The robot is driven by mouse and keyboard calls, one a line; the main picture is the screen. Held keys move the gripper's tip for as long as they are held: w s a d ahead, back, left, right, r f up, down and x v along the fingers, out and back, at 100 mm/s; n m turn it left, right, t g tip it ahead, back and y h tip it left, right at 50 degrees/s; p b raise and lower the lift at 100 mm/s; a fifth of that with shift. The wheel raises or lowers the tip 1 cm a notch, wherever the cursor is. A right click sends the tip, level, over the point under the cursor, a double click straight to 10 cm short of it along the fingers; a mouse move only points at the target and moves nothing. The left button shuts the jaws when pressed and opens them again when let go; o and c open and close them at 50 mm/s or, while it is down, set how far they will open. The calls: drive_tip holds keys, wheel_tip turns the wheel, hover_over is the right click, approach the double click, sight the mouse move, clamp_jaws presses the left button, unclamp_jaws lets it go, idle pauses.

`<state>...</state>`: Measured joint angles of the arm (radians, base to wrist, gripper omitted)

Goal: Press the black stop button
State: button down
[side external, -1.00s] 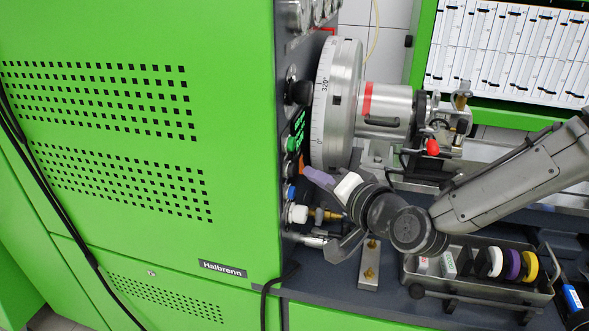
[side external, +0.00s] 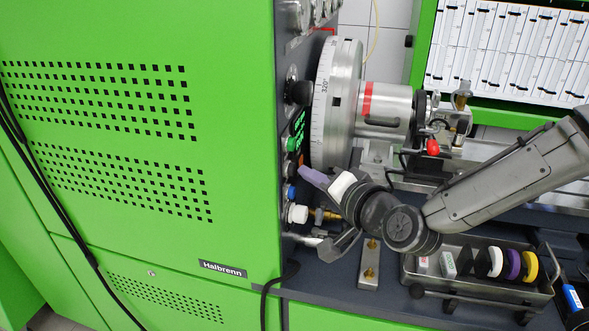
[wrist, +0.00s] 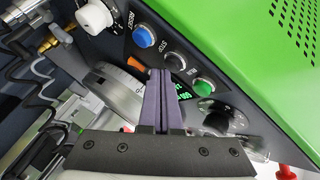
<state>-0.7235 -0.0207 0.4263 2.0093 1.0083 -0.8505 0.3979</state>
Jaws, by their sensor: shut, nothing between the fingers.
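The black stop button (wrist: 175,62) sits on the dark slanted panel in the wrist view, between the blue reset button (wrist: 143,36) and the green run button (wrist: 203,87). My gripper (wrist: 160,72) is shut, its two purple fingers together and empty. In the wrist view the fingertips appear just left of and below the black button; I cannot tell whether they touch the panel. In the side external view my gripper (side external: 303,171) has its tips close to the panel's edge, between the green button (side external: 291,144) and the blue button (side external: 290,193). The black button is not clearly visible there.
A large graduated metal disc (side external: 336,105) stands right behind the fingers. A white knob (side external: 297,214) and brass fitting lie below. A black knob (wrist: 213,114) is beyond the green button. A metal tray (side external: 475,289) with several coloured discs is at the lower right.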

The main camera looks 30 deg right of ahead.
drive_tip(key=shift+w+a, duration=0.35)
drive_tip(key=shift+w, duration=0.05)
idle(0.7)
idle(0.3)
drive_tip(key=shift+s+d, duration=0.65)
drive_tip(key=shift+s, duration=0.05)
drive_tip(key=shift+s+d, duration=1.75)
drive_tip(key=shift+d, duration=0.05)
